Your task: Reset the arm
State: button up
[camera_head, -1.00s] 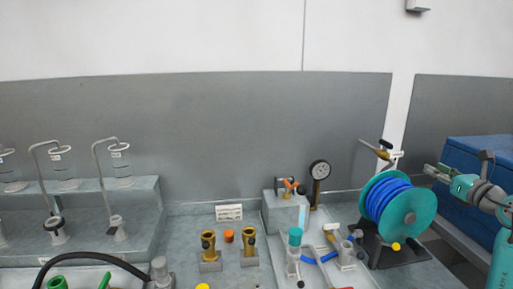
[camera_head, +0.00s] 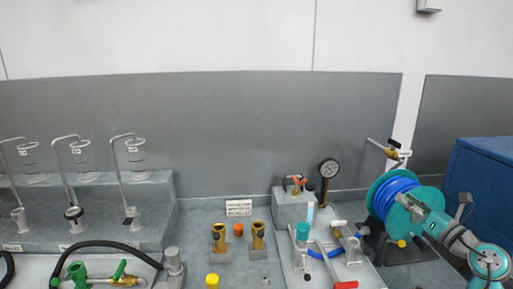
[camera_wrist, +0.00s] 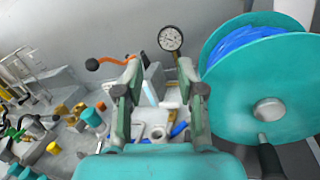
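My gripper (camera_wrist: 160,88) is open in the wrist view, its two fingers apart with nothing between them. In the head view my gripper (camera_head: 403,203) is at the right, overlapping the teal reel (camera_head: 375,190) with blue hose. In the wrist view the reel (camera_wrist: 262,85) fills the right side, beside the right finger. I cannot tell whether the gripper touches it.
Two brass fittings (camera_head: 219,238) (camera_head: 258,236) stand mid-bench. A blue cabinet (camera_head: 485,180) is at the right.

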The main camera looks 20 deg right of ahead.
jog(key=s+a+f+m+t+y, duration=0.1)
jog(key=s+a+f+m, duration=0.35)
jog(key=a, duration=0.55)
jog(key=s+a+f+m+t+y, duration=0.1)
jog(key=s+a+f+m, duration=0.3)
jog(key=a, duration=0.6)
jog(key=s+a+f+m+t+y, duration=0.1)
jog(key=s+a+f+m+t, duration=0.15)
jog(key=a+f, duration=0.6)
jog(key=s+a+f+m+g+h, duration=0.1)
jog(key=s+a+f+m+g, duration=0.1)
jog(key=s+m, duration=0.5)
jog(key=s+a+f+m+g+h, duration=0.1)
jog(key=s+a+f+m+g, duration=0.2)
jog(key=s+a+m, duration=0.4)
jog(key=s+a+f+m+g+h, duration=0.1)
jog(key=s+a+f+m+g, duration=0.2)
jog(key=s, duration=1.4)
jog(key=a+m+g, duration=0.1)
jog(key=a+m, duration=0.1)
jog(key=m, duration=0.2)
jog(key=shift+m, duration=0.4)
jog(key=shift+s+d+f, duration=0.1)
jog(key=shift+d, duration=0.05)
